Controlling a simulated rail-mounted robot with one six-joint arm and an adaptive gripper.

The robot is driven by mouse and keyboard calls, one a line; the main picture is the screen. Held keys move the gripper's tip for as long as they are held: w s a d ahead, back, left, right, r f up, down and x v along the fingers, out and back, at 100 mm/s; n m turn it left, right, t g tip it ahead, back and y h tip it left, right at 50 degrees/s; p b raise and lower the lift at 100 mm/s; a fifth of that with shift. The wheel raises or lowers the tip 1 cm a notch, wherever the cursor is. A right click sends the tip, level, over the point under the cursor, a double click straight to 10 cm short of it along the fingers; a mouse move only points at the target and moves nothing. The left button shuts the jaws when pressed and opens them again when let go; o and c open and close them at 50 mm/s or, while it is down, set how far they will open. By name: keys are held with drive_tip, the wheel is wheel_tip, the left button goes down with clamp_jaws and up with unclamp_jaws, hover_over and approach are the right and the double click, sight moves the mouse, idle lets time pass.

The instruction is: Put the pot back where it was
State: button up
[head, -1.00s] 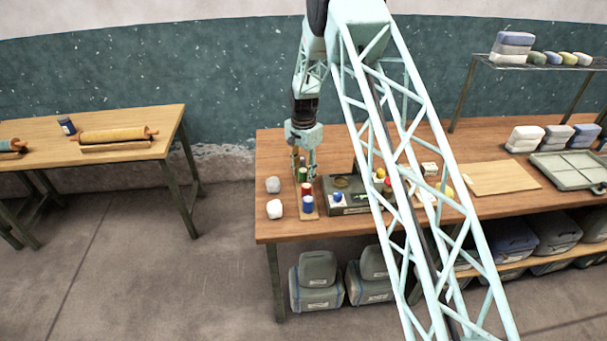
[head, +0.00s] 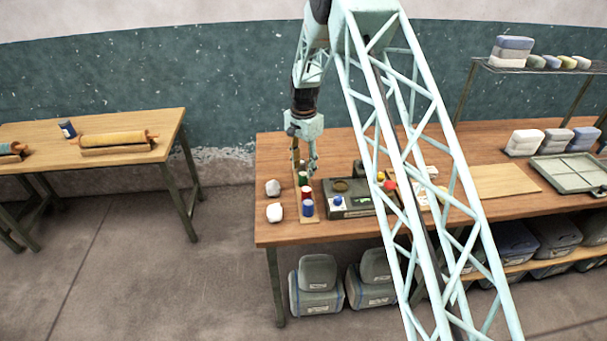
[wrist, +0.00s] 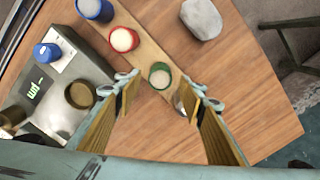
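A green pot (head: 303,179), a red pot (head: 306,193) and a blue pot (head: 308,208) stand in a row on a narrow wooden strip (wrist: 140,45) at the bench's left end. All have pale tops in the wrist view, with the green pot (wrist: 160,75) nearest my gripper, then the red pot (wrist: 122,39) and the blue pot (wrist: 95,8). My gripper (wrist: 158,98) is open and empty, its fingers apart on either side of the green pot's line. In the head view my gripper (head: 305,168) hangs just above and behind that pot.
A grey device (head: 350,208) with a blue knob and green display stands right of the strip. Two pale stones (head: 274,212) lie left of it. A dark blue pot (head: 67,129) and a rolling pin (head: 112,139) are on the separate left table.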

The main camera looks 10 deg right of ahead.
sight(303, 173)
wheel_tip(303, 173, up, 7)
idle(0.4)
idle(0.8)
